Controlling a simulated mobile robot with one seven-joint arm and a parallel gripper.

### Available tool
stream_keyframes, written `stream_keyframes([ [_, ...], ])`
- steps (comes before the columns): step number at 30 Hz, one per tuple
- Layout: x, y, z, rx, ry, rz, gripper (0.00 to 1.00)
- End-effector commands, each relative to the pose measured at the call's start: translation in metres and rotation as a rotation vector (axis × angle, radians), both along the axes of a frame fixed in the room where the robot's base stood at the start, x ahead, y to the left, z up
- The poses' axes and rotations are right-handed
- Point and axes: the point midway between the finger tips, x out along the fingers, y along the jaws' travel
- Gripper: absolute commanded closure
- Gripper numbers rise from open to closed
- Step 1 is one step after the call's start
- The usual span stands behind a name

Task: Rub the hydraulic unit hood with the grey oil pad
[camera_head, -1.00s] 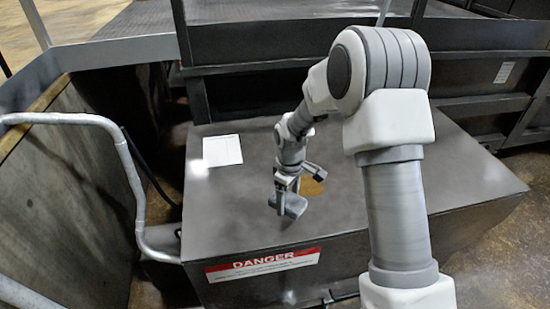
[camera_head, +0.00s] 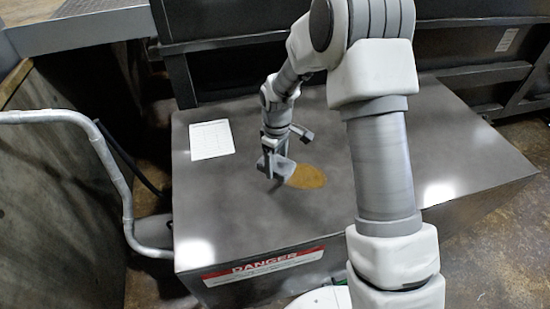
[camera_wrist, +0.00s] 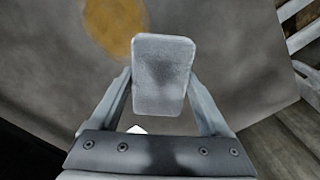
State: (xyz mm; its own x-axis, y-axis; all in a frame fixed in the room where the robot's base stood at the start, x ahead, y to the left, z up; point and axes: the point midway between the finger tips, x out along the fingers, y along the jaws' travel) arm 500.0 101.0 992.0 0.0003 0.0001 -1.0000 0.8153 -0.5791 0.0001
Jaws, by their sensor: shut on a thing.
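The hydraulic unit hood (camera_head: 240,210) is a broad dark grey flat top in the middle of the head view. A round yellow-brown oil stain (camera_head: 308,176) lies on it. My gripper (camera_head: 277,172) is over the hood, just left of the stain. In the wrist view my gripper (camera_wrist: 163,95) is shut on the grey oil pad (camera_wrist: 163,75), a pale grey rounded block between the two fingers. The stain also shows in the wrist view (camera_wrist: 114,24), up and left of the pad and apart from it. I cannot tell whether the pad touches the hood.
A white sheet (camera_head: 211,139) lies on the hood's back left. A red and white DANGER label (camera_head: 263,267) is on its front face. A bent metal rail (camera_head: 110,160) stands at the left. Dark machine framing (camera_head: 240,60) rises behind the hood.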

Motion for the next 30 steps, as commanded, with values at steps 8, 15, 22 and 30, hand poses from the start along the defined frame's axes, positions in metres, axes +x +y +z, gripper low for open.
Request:
stream_keyframes([
  [8, 0.0, 0.0, -0.022, 0.0, 0.0, 0.0, 0.64],
  [15, 0.0, 0.0, -0.048, 0.0, 0.001, 0.0, 0.64],
  [22, 0.0, 0.0, -0.059, 0.0, 0.0, 0.0, 0.64],
  [30, 0.0, 0.0, -0.058, 0.0, 0.0, 0.0, 0.64],
])
